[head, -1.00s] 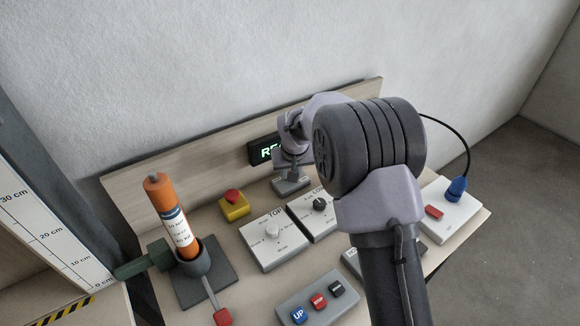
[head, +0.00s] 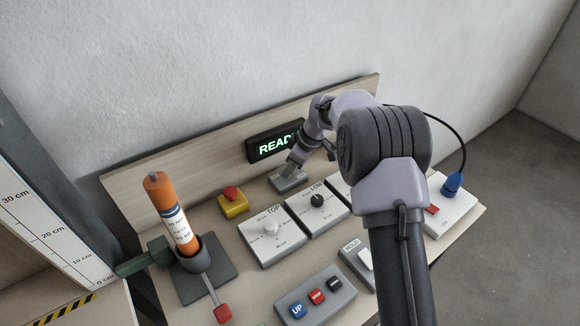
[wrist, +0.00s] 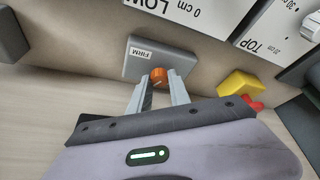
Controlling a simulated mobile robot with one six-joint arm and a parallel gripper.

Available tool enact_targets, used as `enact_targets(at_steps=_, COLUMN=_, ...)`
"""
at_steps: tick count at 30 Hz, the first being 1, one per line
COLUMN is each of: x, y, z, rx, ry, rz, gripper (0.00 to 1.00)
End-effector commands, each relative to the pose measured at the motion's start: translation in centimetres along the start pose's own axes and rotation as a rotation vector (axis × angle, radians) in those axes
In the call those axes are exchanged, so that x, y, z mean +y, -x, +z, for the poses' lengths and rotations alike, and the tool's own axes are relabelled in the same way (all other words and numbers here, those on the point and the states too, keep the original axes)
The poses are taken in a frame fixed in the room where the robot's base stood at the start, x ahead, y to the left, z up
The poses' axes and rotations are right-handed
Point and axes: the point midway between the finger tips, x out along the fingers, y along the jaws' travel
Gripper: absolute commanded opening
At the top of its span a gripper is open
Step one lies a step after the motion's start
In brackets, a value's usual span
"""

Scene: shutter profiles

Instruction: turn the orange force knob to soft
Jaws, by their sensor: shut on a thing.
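The orange force knob (wrist: 159,76) sits on a small grey box (wrist: 173,57) in the wrist view. A white label reading FIRM (wrist: 143,53) is beside it on the box. My gripper (wrist: 160,83) has one finger on each side of the knob and is shut on it. A faint mark shows on the knob, but I cannot tell which setting it points to. In the head view the grey box (head: 289,181) stands by the back panel. My gripper (head: 291,167) reaches it from above at a tilt, and the knob is hidden there.
A green-lit display (head: 275,143) is on the back panel (head: 190,142), partly covered by my arm. A yellow box with a red button (head: 233,203) stands left of the grey box. White TOP (head: 271,236) and LOW (head: 317,207) dial panels lie in front.

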Motion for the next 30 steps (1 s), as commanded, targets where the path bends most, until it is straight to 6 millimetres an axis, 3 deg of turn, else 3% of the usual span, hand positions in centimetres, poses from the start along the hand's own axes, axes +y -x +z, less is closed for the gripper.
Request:
enact_targets(at_steps=15, x=0.38, y=0.23, z=-0.08, rx=0.008, ry=0.377, rz=-0.156, gripper=0.00)
enact_targets(at_steps=30, x=0.48, y=0.01, z=-0.05, rx=0.011, ry=0.512, rz=-0.211, gripper=0.00)
